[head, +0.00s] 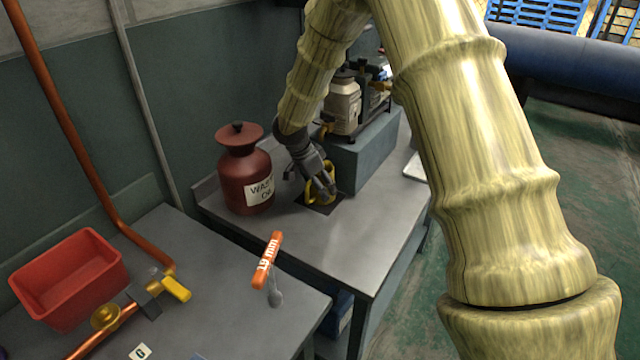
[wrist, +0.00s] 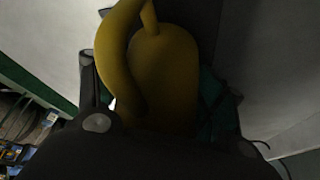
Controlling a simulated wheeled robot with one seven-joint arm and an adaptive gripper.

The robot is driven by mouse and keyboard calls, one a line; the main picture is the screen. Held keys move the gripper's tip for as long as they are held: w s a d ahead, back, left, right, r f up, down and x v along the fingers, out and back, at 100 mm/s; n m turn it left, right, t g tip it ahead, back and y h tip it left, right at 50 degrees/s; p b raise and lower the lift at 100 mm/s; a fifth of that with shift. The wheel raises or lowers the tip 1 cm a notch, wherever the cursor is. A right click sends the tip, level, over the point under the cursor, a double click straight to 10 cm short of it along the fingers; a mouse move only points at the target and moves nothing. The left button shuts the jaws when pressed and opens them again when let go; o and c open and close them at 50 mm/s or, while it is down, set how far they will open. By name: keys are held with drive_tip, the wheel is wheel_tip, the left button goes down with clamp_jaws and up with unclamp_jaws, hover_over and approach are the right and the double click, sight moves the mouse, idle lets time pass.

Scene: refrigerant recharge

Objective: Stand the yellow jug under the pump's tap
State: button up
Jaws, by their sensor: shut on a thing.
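The yellow jug (head: 312,192) is at the dark square (head: 324,207) on the grey bench, in front of the pump's grey block. My gripper (head: 322,182) is shut on the jug and covers much of it in the head view. In the wrist view the yellow jug (wrist: 165,75) fills the middle, between the dark fingers. The pump (head: 343,106) stands on a grey-blue block (head: 362,152) behind the jug. A small yellow part, perhaps the tap (head: 325,129), shows just above the jug. I cannot tell whether the jug's base touches the dark square.
A dark red waste oil can (head: 243,172) stands left of the jug. On the nearer bench are a red bin (head: 70,275), copper piping with a yellow-handled valve (head: 176,288), and an orange-handled 19 mm tool (head: 268,260). The bench front right of the jug is clear.

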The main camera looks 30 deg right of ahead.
drive_tip(key=shift+a, duration=0.1)
drive_tip(key=shift+f, duration=0.15)
drive_tip(key=o, duration=1.2)
drive_tip(key=shift+c, duration=0.2)
drive_tip(key=b+v, duration=0.1)
drive_tip(key=v, duration=1.1)
